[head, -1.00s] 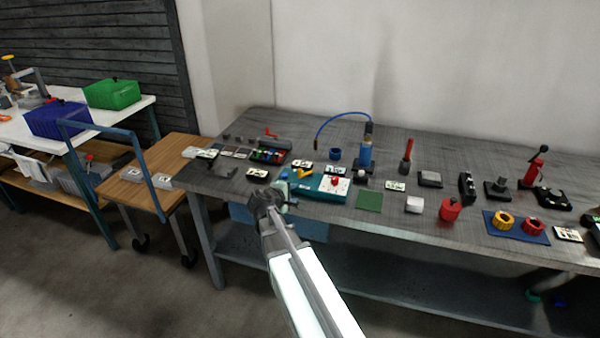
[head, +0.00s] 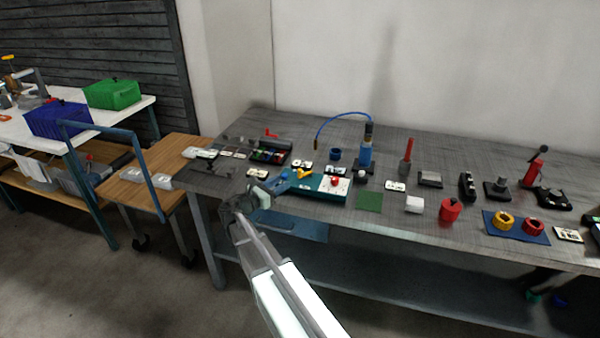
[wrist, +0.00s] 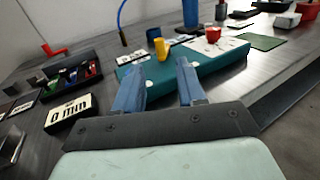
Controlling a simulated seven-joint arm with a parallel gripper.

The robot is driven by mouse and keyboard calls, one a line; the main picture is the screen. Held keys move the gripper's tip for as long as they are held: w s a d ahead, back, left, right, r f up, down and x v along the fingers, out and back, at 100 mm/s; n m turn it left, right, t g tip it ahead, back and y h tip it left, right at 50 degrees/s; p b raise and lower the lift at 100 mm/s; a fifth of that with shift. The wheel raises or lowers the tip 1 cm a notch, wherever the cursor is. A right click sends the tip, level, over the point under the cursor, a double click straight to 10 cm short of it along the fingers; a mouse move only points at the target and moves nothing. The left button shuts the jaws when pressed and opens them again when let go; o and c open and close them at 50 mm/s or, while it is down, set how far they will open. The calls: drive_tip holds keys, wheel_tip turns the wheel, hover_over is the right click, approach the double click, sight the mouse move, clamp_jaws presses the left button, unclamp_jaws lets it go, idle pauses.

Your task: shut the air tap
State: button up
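A teal base block (head: 324,188) lies near the front edge of the grey table and also shows in the wrist view (wrist: 206,65). A small yellow handle (head: 304,174), which looks like the air tap's lever, stands at its left part. In the wrist view the yellow handle (wrist: 161,47) is upright, just beyond my fingers. My gripper (head: 280,184) is at the block's left front side. Its two blue fingers are apart with nothing between them in the wrist view (wrist: 160,80). I cannot tell whether a finger touches the block.
A white panel with a red knob (head: 335,181) is on the block's right part. A label plate (wrist: 70,113) lies left of my fingers. A green mat (head: 369,201) lies to the right.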

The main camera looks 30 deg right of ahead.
sight(300, 169)
drive_tip(key=x, duration=1.1)
drive_tip(key=shift+c, duration=0.5)
clamp_jaws()
